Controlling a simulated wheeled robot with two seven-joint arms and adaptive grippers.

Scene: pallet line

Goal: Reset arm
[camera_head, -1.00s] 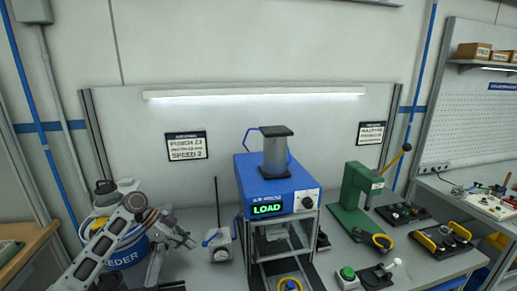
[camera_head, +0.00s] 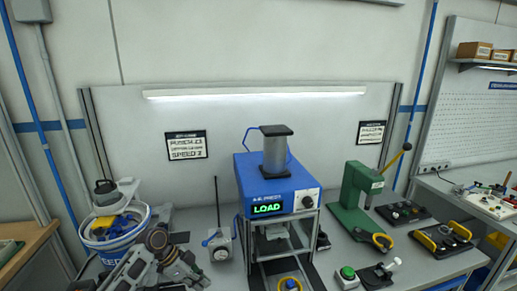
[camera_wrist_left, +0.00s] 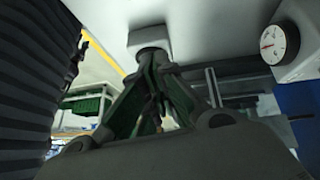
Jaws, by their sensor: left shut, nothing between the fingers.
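My left arm comes in at the lower left of the head view, with its gripper (camera_head: 192,268) low over the bench, left of the blue press (camera_head: 270,188). In the left wrist view the gripper (camera_wrist_left: 153,68) has its green-padded fingers drawn together at the tips, with nothing held. A pale surface lies close beyond the tips; I cannot tell whether they touch it. My right gripper is not in view.
The press display reads LOAD. A blue-and-white feeder bucket (camera_head: 115,230) stands behind the arm. A green lever press (camera_head: 356,198) and a green button (camera_head: 347,272) are further right.

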